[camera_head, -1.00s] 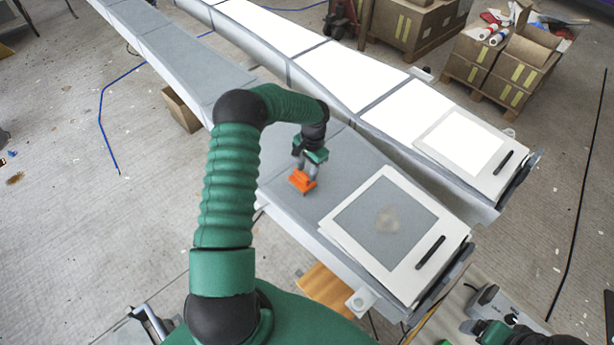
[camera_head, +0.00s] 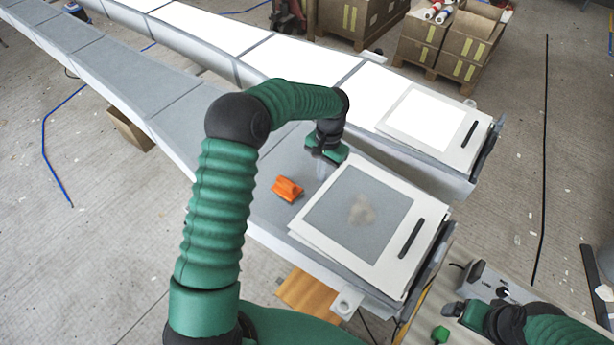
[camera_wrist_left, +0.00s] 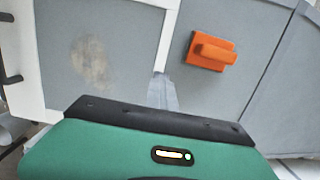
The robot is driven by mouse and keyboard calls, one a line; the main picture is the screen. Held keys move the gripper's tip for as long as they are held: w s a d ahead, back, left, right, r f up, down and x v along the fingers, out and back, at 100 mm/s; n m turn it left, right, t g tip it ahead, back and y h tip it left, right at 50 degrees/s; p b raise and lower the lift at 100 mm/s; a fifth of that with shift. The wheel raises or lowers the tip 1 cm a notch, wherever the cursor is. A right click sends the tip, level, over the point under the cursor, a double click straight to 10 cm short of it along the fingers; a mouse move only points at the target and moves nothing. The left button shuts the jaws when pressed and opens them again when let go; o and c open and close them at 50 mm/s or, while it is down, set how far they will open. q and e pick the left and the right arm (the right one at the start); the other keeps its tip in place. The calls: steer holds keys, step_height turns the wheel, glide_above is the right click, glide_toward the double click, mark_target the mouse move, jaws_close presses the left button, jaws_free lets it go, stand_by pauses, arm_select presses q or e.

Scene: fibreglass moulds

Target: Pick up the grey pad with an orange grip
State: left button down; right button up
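The pad with the orange grip (camera_head: 287,188) lies on the grey mould surface (camera_head: 265,208), left of the white-framed panel. It also shows at the upper right of the left wrist view (camera_wrist_left: 210,51). My left gripper (camera_head: 321,171) is above the mould, right of the pad and apart from it, near the panel's upper left edge. In the left wrist view its grey fingers (camera_wrist_left: 162,92) are together with nothing between them. The pad's underside is hidden. My right gripper (camera_head: 452,310) is at the lower right, far from the pad; its fingers are unclear.
The white-framed panel (camera_head: 293,228) with a grey window, a tan stain (camera_head: 361,209) and a black handle (camera_head: 411,238) lies at the mould's near end. A second, brightly lit mould (camera_head: 385,93) runs behind. Cardboard boxes (camera_head: 440,45) stand at the back right.

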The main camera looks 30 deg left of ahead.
arm_select(q)
steer(key=shift+w, duration=0.15)
steer(key=c, duration=1.3)
jaws_free()
steer(key=shift+d+r, duration=0.1)
steer(key=shift+d, duration=0.2)
steer(key=o, duration=0.9)
steer(key=shift+a, duration=0.25)
steer(key=shift+c, duration=0.2)
